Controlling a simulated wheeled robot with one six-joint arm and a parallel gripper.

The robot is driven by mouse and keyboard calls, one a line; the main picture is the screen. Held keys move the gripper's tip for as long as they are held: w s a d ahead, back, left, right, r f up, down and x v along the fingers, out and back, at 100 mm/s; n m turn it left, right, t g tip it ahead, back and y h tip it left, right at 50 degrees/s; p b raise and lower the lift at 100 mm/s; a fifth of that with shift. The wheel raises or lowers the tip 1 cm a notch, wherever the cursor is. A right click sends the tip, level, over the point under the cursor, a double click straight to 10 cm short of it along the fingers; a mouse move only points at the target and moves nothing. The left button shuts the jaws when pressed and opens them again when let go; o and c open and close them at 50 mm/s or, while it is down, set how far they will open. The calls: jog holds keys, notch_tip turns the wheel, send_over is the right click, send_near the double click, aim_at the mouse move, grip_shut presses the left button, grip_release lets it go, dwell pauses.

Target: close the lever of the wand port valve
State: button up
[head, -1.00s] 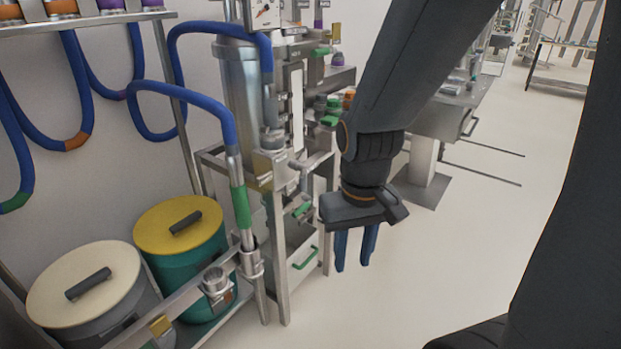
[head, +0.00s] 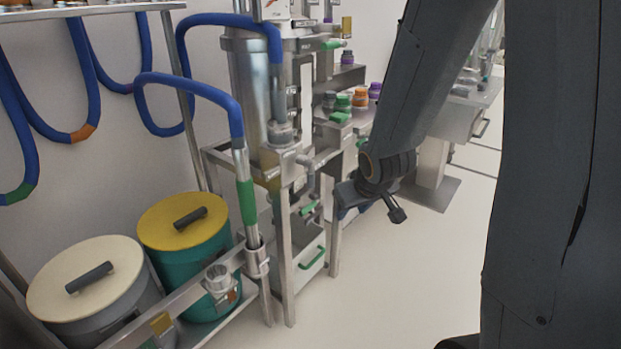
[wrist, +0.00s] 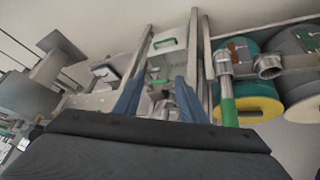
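A steel valve and pipe fitting (head: 305,170) sits under the tall steel tank on the frame stand. A small green-gripped lever (head: 309,209) shows just below it; whether it is the wand port valve's lever, I cannot tell. My gripper (head: 340,202) is just right of the lever in the head view, turned towards the stand, with its fingers partly hidden. In the wrist view, the two blue fingers of my gripper (wrist: 158,95) are apart with nothing clearly held. A small green part (wrist: 157,81) shows between them, with grey fittings behind.
A green drawer-type handle (head: 312,258) is low on the stand. The green-gripped wand (head: 246,200) with its blue hose stands in a holder to the left. A yellow-lidded drum (head: 183,222) and a cream-lidded drum (head: 85,278) are further left. Floor to the right is clear.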

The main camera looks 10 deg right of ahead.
aim_at(313, 174)
jog(key=shift+w+a+f+n+t+y+b, duration=0.1)
jog(key=shift+w+a+n+t+y+b, duration=1.05)
jog(key=shift+w, duration=2.25)
jog(key=shift+w+a+f+n+t+y+b, duration=0.15)
jog(key=shift+w+a+t+y+b, duration=0.55)
jog(key=shift+w+t+y, duration=1.95)
jog(key=shift+w+a+r+n+t+y+b, duration=0.1)
jog(key=shift+w+a+n+t+y+b, duration=0.75)
jog(key=shift+w, duration=3.25)
jog(key=shift+a+h, duration=0.25)
grip_shut()
